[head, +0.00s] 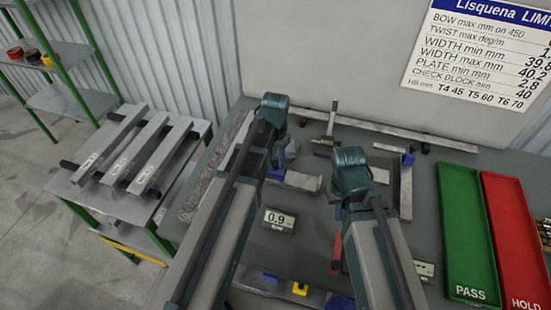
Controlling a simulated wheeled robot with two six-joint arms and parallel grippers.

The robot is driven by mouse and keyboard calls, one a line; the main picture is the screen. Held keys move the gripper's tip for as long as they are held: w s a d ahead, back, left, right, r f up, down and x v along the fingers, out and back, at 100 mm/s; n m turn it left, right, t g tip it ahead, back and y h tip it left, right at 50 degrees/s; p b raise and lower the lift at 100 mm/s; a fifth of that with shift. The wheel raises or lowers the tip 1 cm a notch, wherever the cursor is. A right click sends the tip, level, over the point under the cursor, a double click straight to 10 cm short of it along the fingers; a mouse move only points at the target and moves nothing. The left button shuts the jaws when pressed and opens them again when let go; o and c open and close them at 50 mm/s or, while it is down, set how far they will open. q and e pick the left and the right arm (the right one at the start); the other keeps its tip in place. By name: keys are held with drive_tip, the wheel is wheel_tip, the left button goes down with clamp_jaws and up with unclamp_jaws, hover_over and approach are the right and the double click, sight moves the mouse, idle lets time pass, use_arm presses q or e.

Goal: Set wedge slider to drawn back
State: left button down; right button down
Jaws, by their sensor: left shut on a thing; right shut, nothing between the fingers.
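My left gripper (284,157) is at the back left of the work table, below the teal wrist of my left arm. It is shut on a small part that I take for the wedge slider, mostly hidden by the gripper. A blue block (278,175) shows just below it, beside a grey metal plate (303,181). How far the slider is drawn cannot be told. My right gripper (338,208) is shut and empty, to the right of that plate and largely hidden under its teal wrist.
A display (279,220) reads 0.9. Green PASS (472,235) and red HOLD (515,240) trays lie at the right. Steel bars rest on a side stand (75,185) at the left.

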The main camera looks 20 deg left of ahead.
use_arm(q)
drive_tip(key=shift+d, duration=0.15)
drive_tip(key=d, duration=1.1)
drive_tip(key=shift+s, duration=0.2)
drive_tip(key=shift+d, duration=0.1)
drive_tip(key=c, duration=1)
unclamp_jaws()
drive_tip(key=o, duration=0.5)
drive_tip(key=shift+d, duration=0.1)
